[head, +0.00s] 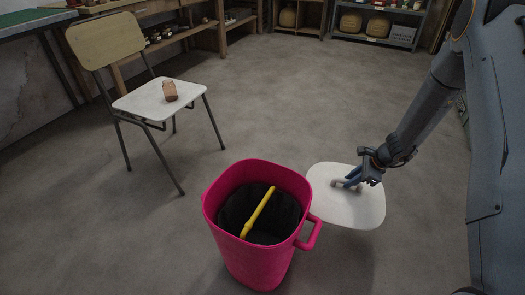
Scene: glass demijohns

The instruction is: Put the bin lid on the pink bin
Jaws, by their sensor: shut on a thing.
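The pink bin (258,264) stands upright on the floor at the lower middle of the head view. Its top is open, with a dark inside and a yellow bar-like thing (258,212) in the opening. The bin lid (362,212) is a flat pale plate with rounded corners and a handle on top. My gripper (352,182) is shut on the lid's handle, to the right of the bin. The lid's left edge is close to the bin's rim and side handle; I cannot tell if they touch. My fingers partly hide the lid's handle.
A chair (135,104) with a brown block (170,90) on its seat stands at the upper left. Shelves (372,40) with baskets and boxes line the back. A workbench (36,22) is at the far left. The floor (290,105) between is clear.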

